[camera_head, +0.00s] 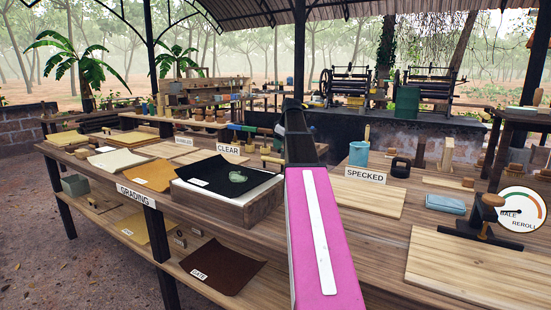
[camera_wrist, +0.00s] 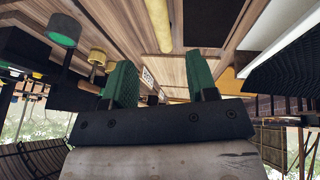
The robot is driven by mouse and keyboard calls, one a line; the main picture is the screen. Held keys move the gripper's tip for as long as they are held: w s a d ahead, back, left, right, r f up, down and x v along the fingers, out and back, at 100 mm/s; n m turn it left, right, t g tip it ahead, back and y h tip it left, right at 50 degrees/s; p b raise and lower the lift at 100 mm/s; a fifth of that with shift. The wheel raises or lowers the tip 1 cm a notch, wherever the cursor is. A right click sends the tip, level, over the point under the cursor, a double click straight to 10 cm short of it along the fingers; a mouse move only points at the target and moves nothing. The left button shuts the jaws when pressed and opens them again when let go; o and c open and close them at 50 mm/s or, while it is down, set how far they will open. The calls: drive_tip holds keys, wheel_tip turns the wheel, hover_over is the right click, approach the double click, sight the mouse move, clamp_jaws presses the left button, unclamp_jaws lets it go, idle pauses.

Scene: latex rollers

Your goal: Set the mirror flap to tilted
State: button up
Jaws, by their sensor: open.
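My gripper (camera_wrist: 162,78) shows in the wrist view with its two green fingers well apart and nothing between them. In the head view my pink arm reaches forward over the bench and hides part of it, and the gripper cannot be made out clearly. I cannot pick out the mirror flap with certainty in either view. A shallow light-topped box (camera_head: 262,192) on the grading bench has a black sheet (camera_head: 212,173) lying over it and a pale green patch near its front. Whether any flap belongs to this box cannot be told.
The grading bench (camera_head: 146,195) holds sheets, with a CLEAR sign (camera_head: 229,150) behind the box. Right of my arm are a SPECKED sign (camera_head: 365,175), a blue cup (camera_head: 359,153), a black weight (camera_head: 401,167), a blue folded cloth (camera_head: 445,204) and a dial (camera_head: 521,210).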

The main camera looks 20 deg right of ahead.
sight(275, 159)
drive_tip(key=x, duration=1)
clamp_jaws()
drive_tip(key=shift+r, duration=0.1)
drive_tip(key=shift+s, duration=0.1)
